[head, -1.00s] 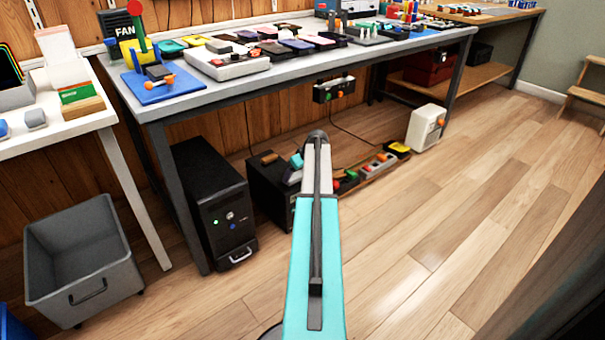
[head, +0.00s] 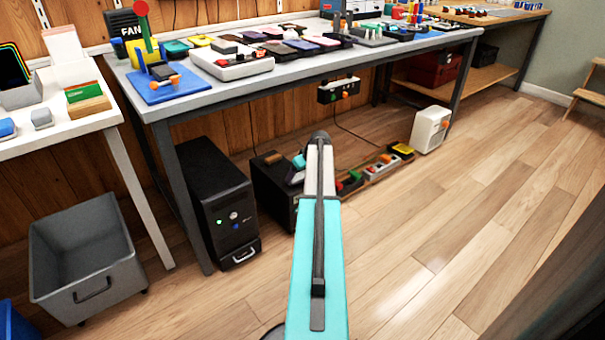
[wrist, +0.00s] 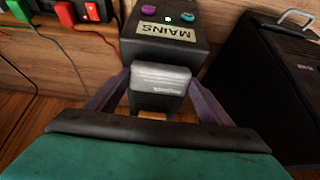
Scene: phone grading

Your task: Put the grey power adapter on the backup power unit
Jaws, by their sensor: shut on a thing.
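The grey power adapter (wrist: 160,78) is between the two purple fingers of my gripper (wrist: 160,88) in the wrist view. My gripper is shut on it. Beyond it is a black unit with an upside-down MAINS label (wrist: 166,31), a purple and a teal button and a lit green light. This looks like the backup power unit; in the head view a black box (head: 270,190) stands under the bench beside the tower. The adapter overlaps the unit's near end in the picture. I cannot tell whether they touch. My arm hides part of the box in the head view.
A black computer tower (head: 221,205) stands left of the box. A power strip (head: 377,168) with coloured plugs lies to the right; it also shows in the wrist view (wrist: 55,12). The bench top (head: 300,68) is overhead. Open floor (head: 460,210) lies right.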

